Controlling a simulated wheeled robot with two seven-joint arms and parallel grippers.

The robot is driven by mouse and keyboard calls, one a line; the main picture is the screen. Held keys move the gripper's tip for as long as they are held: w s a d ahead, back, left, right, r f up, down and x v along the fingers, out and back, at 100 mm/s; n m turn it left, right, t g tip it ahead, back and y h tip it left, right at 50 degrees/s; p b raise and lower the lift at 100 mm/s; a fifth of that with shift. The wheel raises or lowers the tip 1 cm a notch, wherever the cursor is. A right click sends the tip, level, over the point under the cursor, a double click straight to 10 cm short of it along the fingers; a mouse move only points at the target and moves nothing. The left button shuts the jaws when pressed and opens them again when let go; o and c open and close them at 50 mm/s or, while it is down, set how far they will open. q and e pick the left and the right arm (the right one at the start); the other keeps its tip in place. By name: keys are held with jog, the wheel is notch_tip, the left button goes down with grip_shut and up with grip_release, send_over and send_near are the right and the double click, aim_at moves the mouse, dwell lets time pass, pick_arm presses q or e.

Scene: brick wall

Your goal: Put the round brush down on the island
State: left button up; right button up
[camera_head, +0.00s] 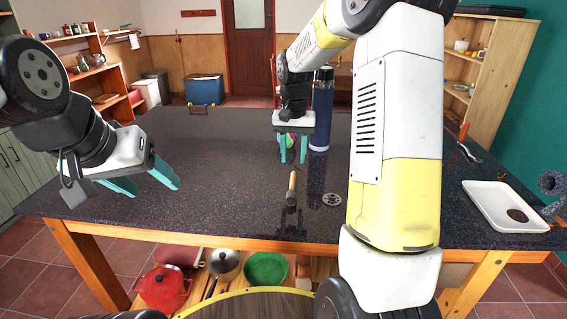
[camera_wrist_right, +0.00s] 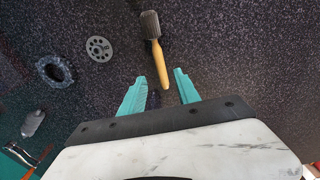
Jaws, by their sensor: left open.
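The round brush (camera_head: 292,191) has a pale wooden handle and dark bristles. It lies on the dark speckled island (camera_head: 235,180) near its front edge, handle pointing to the far side. In the right wrist view the brush (camera_wrist_right: 153,50) lies ahead of the fingertips, with the handle's end close to the gap between them. My right gripper (camera_head: 293,160) is open and empty above the island, beyond the brush; its spread fingers also show in the wrist view (camera_wrist_right: 157,78). My left gripper (camera_head: 157,189) is open and empty over the island's left part.
A tall blue bottle (camera_head: 321,115) stands beside my right gripper. A grey disc with holes (camera_head: 332,199) lies right of the brush. A white tray (camera_head: 478,204) and a rough grey ring (camera_head: 551,183) are at the right end. The island between my grippers is clear.

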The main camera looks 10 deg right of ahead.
jog(key=s+r+t, duration=0.1)
jog(key=s+r, duration=0.4)
jog(key=r, duration=0.3)
jog(key=s+a+r+n+t+y, duration=0.1)
jog(key=s+r+n+t, duration=0.1)
jog(key=s, duration=0.8)
jog(key=s+a+r+n+t+y, duration=0.1)
jog(key=s+r+t, duration=0.1)
jog(key=s, duration=0.8)
jog(key=shift+s+a+n+t, duration=0.3)
jog(key=shift+n, duration=0.1)
